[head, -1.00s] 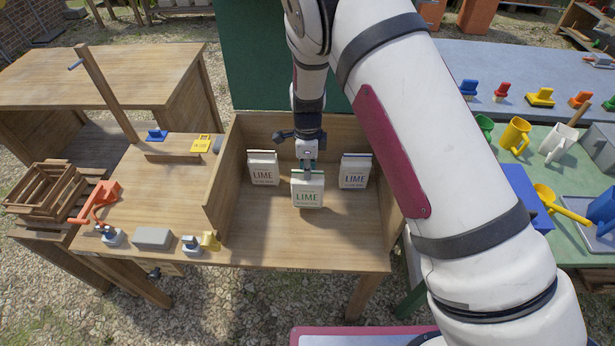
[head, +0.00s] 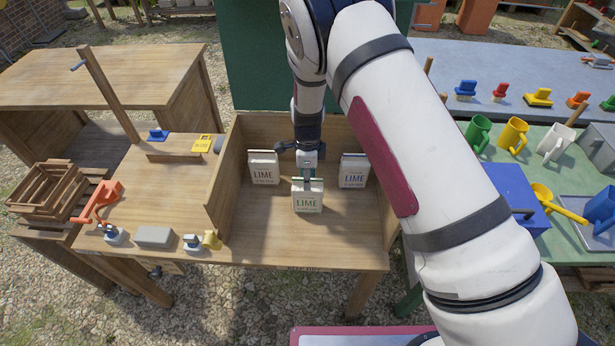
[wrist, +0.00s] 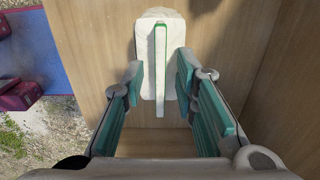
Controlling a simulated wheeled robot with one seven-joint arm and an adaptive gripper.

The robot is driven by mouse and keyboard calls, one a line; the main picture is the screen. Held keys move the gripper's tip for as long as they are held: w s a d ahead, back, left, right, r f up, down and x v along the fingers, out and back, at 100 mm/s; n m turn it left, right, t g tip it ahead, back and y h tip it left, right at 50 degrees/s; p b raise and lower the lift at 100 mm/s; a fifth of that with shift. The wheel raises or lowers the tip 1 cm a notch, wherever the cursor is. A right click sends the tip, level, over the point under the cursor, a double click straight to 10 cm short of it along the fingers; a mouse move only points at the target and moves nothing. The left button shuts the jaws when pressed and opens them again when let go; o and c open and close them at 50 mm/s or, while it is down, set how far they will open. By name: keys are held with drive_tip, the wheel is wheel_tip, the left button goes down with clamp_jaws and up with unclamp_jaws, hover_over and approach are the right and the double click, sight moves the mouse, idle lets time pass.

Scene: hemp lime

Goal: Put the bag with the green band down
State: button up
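The pale LIME bag with the green band (head: 308,198) stands upright on the floor of the wooden bay, in front of two other bags. In the wrist view its green band (wrist: 160,68) runs between my fingers, with the pale bag top (wrist: 152,25) behind it. My gripper (head: 307,174) is right above the bag in the head view. In the wrist view my gripper (wrist: 160,80) is open, its teal-padded fingers on either side of the band with a gap on both sides. The bag's underside is hidden.
A LIME bag (head: 264,169) stands behind left and a blue-lettered LIME bag (head: 354,171) behind right. The bay's wooden side wall (head: 226,178) rises at left. The bay floor (head: 270,240) in front is clear. A blue box (head: 514,198) is on the green table at right.

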drive_tip(key=shift+r, duration=0.1)
drive_tip(key=s+d+r+n+y+b, duration=0.1)
drive_tip(key=d+r+n, duration=0.1)
drive_tip(key=r, duration=1)
drive_tip(key=s+d+r+n+b, duration=0.1)
drive_tip(key=s+d+r, duration=0.15)
drive_tip(key=r, duration=0.85)
drive_tip(key=s+d+r+n+t, duration=0.2)
drive_tip(key=s+d+r+n, duration=0.45)
drive_tip(key=r, duration=0.45)
drive_tip(key=s+d+r+n+t, duration=0.1)
drive_tip(key=s+d+r+n, duration=0.2)
drive_tip(key=s, duration=0.6)
drive_tip(key=s+d+r+n+t+h, duration=0.1)
drive_tip(key=s+d+r+n+t, duration=0.1)
drive_tip(key=s+d+n, duration=0.4)
drive_tip(key=s+r, duration=0.1)
drive_tip(key=s, duration=0.1)
drive_tip(key=shift+s+t, duration=0.3)
drive_tip(key=shift+s, duration=0.1)
